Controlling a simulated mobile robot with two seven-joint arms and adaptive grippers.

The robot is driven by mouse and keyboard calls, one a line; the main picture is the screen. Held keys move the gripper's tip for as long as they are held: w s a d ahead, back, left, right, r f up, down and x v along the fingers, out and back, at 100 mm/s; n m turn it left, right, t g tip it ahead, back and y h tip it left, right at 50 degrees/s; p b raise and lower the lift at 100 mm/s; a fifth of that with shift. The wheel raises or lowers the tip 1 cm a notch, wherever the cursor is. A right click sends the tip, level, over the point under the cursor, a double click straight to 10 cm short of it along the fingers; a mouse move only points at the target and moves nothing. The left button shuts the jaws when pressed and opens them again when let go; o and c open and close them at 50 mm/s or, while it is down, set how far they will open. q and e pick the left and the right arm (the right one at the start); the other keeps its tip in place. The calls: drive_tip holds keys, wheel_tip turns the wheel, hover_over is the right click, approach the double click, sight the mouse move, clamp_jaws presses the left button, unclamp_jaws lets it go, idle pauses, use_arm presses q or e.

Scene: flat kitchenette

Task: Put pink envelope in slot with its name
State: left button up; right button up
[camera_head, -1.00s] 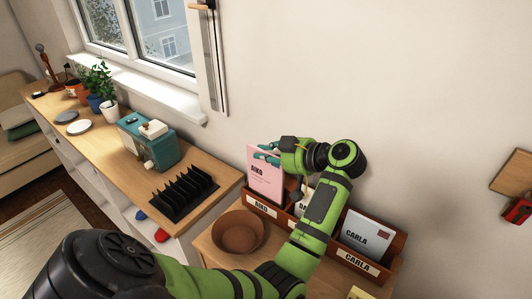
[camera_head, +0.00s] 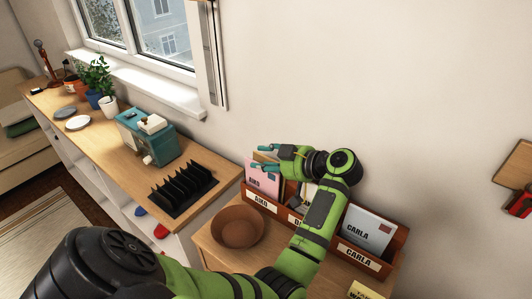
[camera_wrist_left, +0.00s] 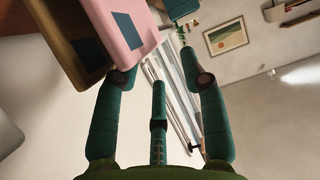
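The pink envelope (camera_head: 262,184) stands low in the left slot of the wooden letter holder (camera_head: 345,258), behind the label AIKO (camera_head: 261,201). Its upper part shows above the slot front. In the left wrist view the pink envelope (camera_wrist_left: 128,28) is at the upper left, beside a brown panel, outside the space between my fingers. My left gripper (camera_head: 267,158) is just above the envelope with its fingers spread and nothing between them. The fingers also show apart in the left wrist view (camera_wrist_left: 160,85). My right gripper is out of view.
A white envelope marked CARLA (camera_head: 368,229) stands in the right slot. My left arm partly hides the middle slot. The wall is close behind.

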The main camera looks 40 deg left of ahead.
use_arm(q)
drive_tip(key=shift+r, duration=0.25)
wheel_tip(320, 180, up, 10)
drive_tip(key=shift+f, duration=0.2)
idle(0.8)
